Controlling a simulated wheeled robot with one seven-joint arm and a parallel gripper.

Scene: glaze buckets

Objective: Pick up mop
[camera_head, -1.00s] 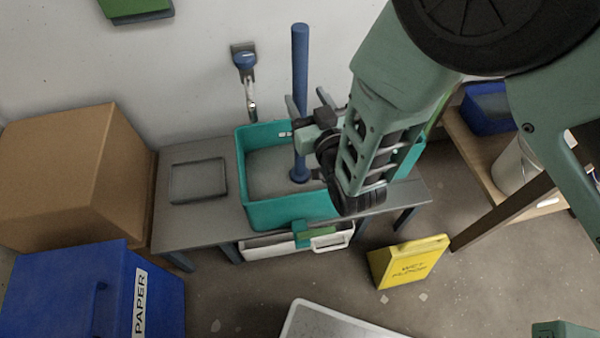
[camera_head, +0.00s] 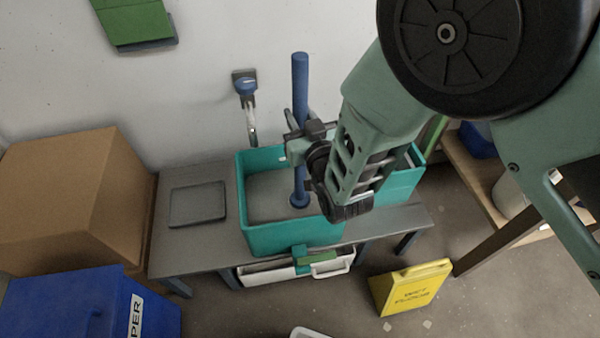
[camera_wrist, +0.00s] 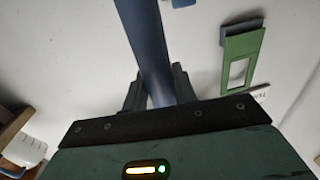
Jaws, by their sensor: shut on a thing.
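The mop shows as a blue upright pole (camera_head: 300,85) with a round blue foot, standing inside the teal bin (camera_head: 277,238) on the grey bench. My gripper (camera_head: 299,135) is at the pole's middle, coming from the right, with its fingers around the pole. In the wrist view the blue pole (camera_wrist: 146,45) runs down between the two dark fingers (camera_wrist: 153,92), which are shut on it. The mop's lower end is inside the bin, and part of the bin is hidden behind my arm.
A grey tray (camera_head: 197,204) lies left of the bin on the bench. A cardboard box (camera_head: 60,190), a blue paper bin (camera_head: 70,305) and a yellow wet-floor sign (camera_head: 408,288) stand around. A wooden shelf (camera_head: 475,170) is at right.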

